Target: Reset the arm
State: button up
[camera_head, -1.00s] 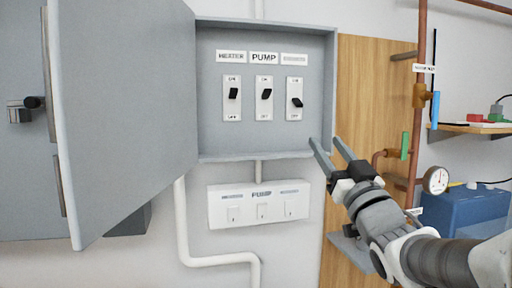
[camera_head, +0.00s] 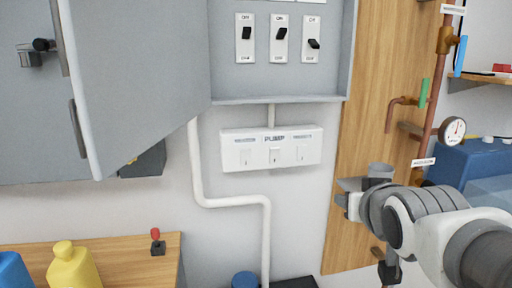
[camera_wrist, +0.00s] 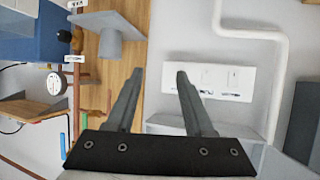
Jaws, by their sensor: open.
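My gripper (camera_wrist: 160,74) shows in the wrist view with its two dark fingers apart and nothing between them. In the head view my arm reaches in from the right edge, in front of the wooden board (camera_head: 350,232); the fingers cannot be made out clearly there. The wrist view is turned nearly upside down, and the fingers overlap the white wall and the board edge, beside the white switch panel (camera_wrist: 222,79). I see no contact with anything.
The open grey cabinet door (camera_head: 135,80) juts out at left, beside the cabinet with three switches (camera_head: 281,38). A small grey shelf (camera_wrist: 108,20) with a cup-like part sits close by on the board. Pipes, a gauge (camera_head: 453,129) and a blue box (camera_head: 470,165) are at right.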

jog(key=s+a+f+n+g+y, duration=0.1)
jog(key=s+a+f+g, duration=0.1)
jog(key=s+f+g, duration=0.4)
jog(key=s+a+f+g, duration=0.15)
jog(key=s+f, duration=0.25)
jog(key=s, duration=0.5)
notch_tip(320, 180, up, 18)
jog(key=p, duration=1.7)
jog(key=shift+w+a+p, duration=0.15)
jog(key=shift+p, duration=0.2)
jog(key=shift+t, duration=0.25)
